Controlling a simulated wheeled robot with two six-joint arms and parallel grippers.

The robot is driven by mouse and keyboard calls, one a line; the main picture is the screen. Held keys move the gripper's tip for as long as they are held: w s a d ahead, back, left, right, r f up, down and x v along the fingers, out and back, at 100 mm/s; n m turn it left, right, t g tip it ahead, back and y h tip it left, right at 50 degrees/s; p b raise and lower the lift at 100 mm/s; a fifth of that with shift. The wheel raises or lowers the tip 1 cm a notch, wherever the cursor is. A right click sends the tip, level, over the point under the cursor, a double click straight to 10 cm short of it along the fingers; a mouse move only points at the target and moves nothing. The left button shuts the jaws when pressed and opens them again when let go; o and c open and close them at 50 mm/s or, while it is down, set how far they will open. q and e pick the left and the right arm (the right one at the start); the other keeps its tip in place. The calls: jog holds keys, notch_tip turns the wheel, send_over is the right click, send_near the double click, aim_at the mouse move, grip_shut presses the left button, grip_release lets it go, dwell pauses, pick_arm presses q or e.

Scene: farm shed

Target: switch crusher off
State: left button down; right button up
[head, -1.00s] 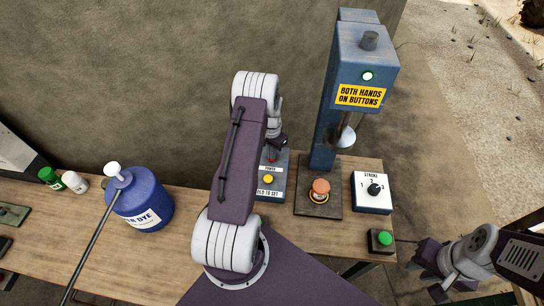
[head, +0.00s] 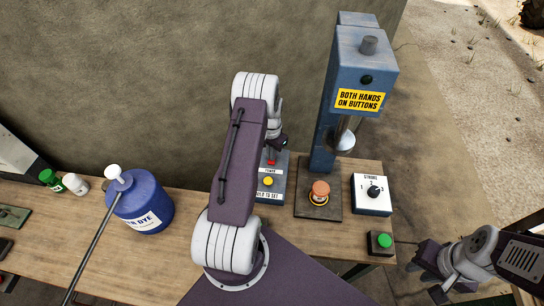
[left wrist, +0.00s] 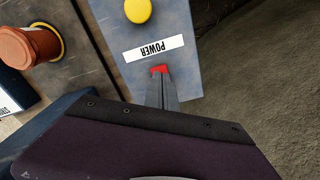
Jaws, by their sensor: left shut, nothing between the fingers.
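The crusher (head: 357,80) is a blue press with a yellow "both hands on buttons" sign. Its lamp (head: 366,79) is dark. The power box (head: 270,183) stands left of it, with a red switch (head: 271,162) above a yellow button (head: 268,181). My left gripper (left wrist: 162,82) is shut and empty, its fingertips at the red switch (left wrist: 159,69), seemingly touching it. My left arm partly hides the box in the head view. My right gripper (head: 432,272) hangs at the lower right, off the bench; its jaw state is unclear.
An orange round part (head: 319,190) sits under the press. A stroke dial box (head: 372,194) and a green button (head: 384,240) are to its right. A blue dye jug (head: 142,203) and small bottles (head: 75,183) stand on the bench (head: 325,240) at left.

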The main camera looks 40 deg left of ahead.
pick_arm(q)
notch_tip(320, 180, up, 3)
jog(key=shift+s+r+p, duration=0.1)
jog(key=shift+r+p, duration=0.1)
jog(key=shift+p, duration=0.75)
notch_tip(320, 180, up, 2)
jog(key=shift+p, duration=0.65)
jog(key=s+d+r+b, duration=0.25)
jog(key=d+r, duration=0.25)
jog(key=d, duration=0.4)
jog(key=s+d+r+t+b, duration=0.1)
jog(key=s+d+r+b, duration=0.2)
jog(key=s+d, duration=0.8)
jog(key=s, duration=0.3)
jog(key=shift+r, duration=0.4)
jog(key=shift+d, duration=0.15)
